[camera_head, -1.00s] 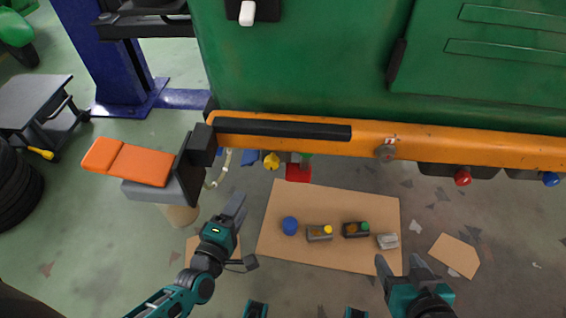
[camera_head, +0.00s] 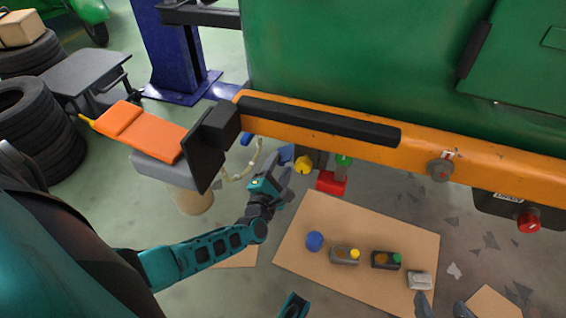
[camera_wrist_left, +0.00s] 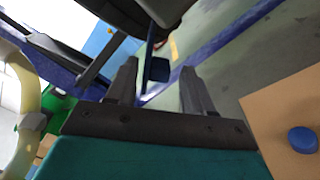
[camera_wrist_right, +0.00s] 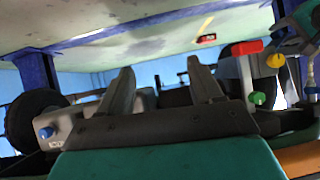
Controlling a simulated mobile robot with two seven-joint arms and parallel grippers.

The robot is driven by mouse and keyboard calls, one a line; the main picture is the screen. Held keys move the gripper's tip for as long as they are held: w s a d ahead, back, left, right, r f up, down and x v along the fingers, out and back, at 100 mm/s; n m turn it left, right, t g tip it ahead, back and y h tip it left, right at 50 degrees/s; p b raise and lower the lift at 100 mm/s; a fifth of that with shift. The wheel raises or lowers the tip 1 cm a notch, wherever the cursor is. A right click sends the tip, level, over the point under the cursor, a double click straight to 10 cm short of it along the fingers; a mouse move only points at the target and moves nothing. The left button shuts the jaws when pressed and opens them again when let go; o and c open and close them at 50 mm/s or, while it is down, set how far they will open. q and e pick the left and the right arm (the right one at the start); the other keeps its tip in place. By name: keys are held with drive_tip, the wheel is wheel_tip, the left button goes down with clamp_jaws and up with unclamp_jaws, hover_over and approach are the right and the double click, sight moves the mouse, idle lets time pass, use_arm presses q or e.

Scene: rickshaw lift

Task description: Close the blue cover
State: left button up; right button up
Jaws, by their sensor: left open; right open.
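A round blue cap (camera_head: 315,241) lies on the cardboard sheet (camera_head: 300,262); it also shows at the right edge of the left wrist view (camera_wrist_left: 302,140). A small blue part (camera_head: 285,154) sits under the orange beam, beside a yellow cap (camera_head: 303,163). I cannot tell which of these is the blue cover. My left gripper (camera_head: 283,178) is open and empty, below the orange beam and left of the cardboard. My right gripper (camera_head: 440,303) is open at the bottom edge; its fingers also show empty in the right wrist view (camera_wrist_right: 160,80).
The orange beam (camera_head: 300,122) of the green vehicle (camera_head: 340,55) spans above the work area. An orange seat (camera_head: 143,130) and black plate (camera_head: 203,155) stand left of my left gripper. Small containers (camera_head: 345,256) lie on the cardboard. A red part (camera_head: 331,183) is nearby.

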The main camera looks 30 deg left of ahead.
sight(283, 160)
use_arm(q)
drive_tip(key=shift+b+x, duration=0.3)
drive_tip(key=shift+x, duration=1.25)
clamp_jaws()
